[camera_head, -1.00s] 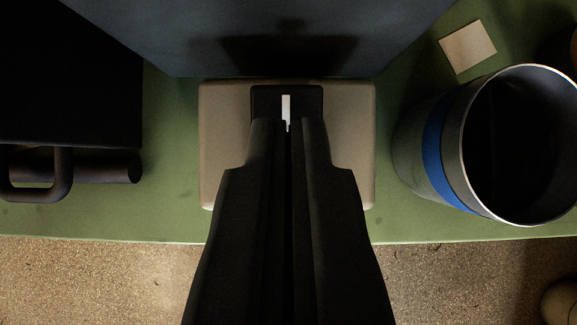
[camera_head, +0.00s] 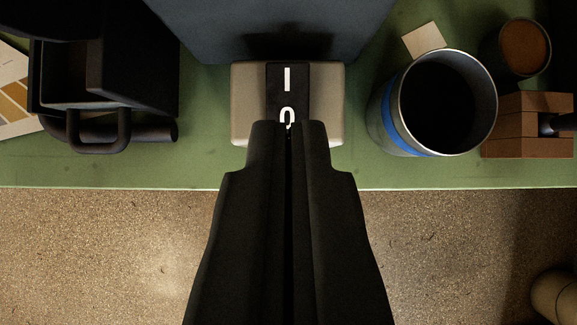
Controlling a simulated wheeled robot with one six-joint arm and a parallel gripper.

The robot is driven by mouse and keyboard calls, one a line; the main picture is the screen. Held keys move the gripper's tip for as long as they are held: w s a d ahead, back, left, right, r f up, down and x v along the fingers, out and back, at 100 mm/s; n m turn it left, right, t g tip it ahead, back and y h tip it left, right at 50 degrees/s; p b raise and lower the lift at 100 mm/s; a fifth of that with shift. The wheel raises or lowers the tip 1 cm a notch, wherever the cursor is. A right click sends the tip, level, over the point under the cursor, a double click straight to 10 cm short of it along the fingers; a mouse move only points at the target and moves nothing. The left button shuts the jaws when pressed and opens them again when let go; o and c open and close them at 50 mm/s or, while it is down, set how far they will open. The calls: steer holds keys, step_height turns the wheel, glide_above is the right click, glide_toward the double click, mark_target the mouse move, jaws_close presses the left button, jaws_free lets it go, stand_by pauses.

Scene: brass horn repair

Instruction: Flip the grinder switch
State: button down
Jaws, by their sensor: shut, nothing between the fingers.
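The grinder switch (camera_head: 287,95) is a black rocker with a white bar at its far end and a white ring mark nearer me. It is set in a beige box (camera_head: 248,105) on the green bench top. My gripper (camera_head: 288,127) is shut and empty. Its fingertips overlap the near end of the switch in the picture and hide part of the ring mark. I cannot tell whether they touch it.
A dark grey block (camera_head: 270,30) stands right behind the box. A grey can with a blue band (camera_head: 386,110) and a brown wooden block (camera_head: 527,145) are at right. A black machine with a handle (camera_head: 110,85) is at left. The bench's front edge runs close below the box.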

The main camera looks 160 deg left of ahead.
steer(key=s+a+r, duration=0.1)
steer(key=s+r, duration=0.2)
steer(key=s, duration=0.2)
steer(key=shift+a+r, duration=0.2)
steer(key=shift+r, duration=0.1)
steer(key=s+a+r+n+t, duration=0.1)
steer(key=s+a+t, duration=0.2)
steer(key=s, duration=0.6)
steer(key=s+a+n+t+y, duration=0.1)
steer(key=s+a+t, duration=0.2)
steer(key=s+a, duration=0.5)
steer(key=s+a+r+n+t+y, duration=0.1)
steer(key=s+a+t, duration=0.3)
steer(key=s, duration=0.6)
steer(key=shift+a+r, duration=0.3)
steer(key=shift+a, duration=0.95)
